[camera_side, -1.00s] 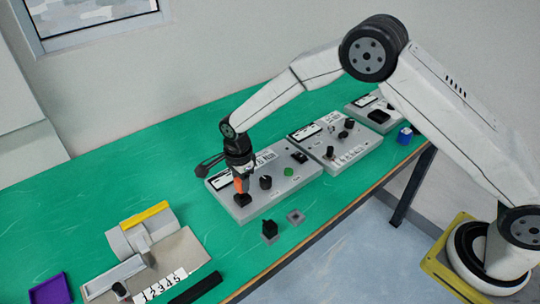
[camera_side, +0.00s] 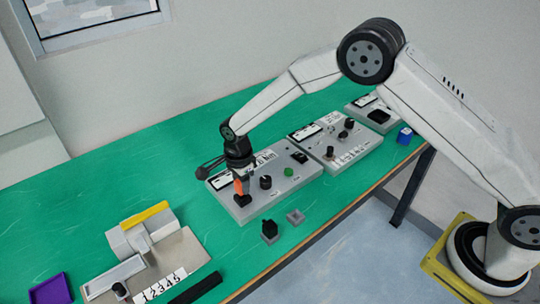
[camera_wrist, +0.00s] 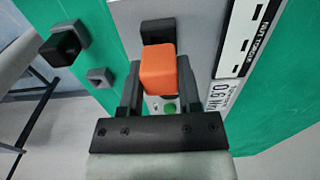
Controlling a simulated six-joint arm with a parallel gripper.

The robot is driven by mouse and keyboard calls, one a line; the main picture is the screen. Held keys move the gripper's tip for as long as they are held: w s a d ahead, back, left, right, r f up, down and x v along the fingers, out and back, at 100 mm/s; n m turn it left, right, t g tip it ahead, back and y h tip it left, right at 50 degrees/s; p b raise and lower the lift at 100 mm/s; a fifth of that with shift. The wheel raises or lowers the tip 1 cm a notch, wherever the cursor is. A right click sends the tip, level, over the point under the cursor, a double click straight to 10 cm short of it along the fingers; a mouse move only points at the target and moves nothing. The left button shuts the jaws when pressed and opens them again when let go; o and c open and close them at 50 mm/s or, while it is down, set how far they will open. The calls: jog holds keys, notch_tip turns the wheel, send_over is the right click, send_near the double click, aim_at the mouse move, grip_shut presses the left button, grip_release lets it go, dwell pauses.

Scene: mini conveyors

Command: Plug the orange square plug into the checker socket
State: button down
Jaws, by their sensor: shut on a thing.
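My gripper (camera_wrist: 158,95) is shut on the orange square plug (camera_wrist: 159,70), with one finger on each side of it. In the side view the plug (camera_side: 239,187) shows as a small orange patch under my gripper, over the front left corner of the checker panel (camera_side: 258,205). A black block (camera_wrist: 157,31), which looks like the checker socket, lies just beyond the plug in the wrist view; in the side view the block (camera_side: 243,201) is right below the plug. I cannot tell whether the plug's lower end is inside it.
The panel carries a black knob (camera_side: 265,182) and a green button (camera_side: 288,171). A black square piece (camera_side: 269,230) and a grey square piece (camera_side: 295,216) stand on the green bench in front. More panels (camera_side: 345,150) stand to the right. A grey fixture (camera_side: 143,240) is at left.

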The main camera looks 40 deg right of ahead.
jog(key=shift+f, duration=0.95)
jog(key=shift+c, duration=1.1)
grip_release()
jog(key=shift+r, duration=0.1)
jog(key=shift+r, duration=3.8)
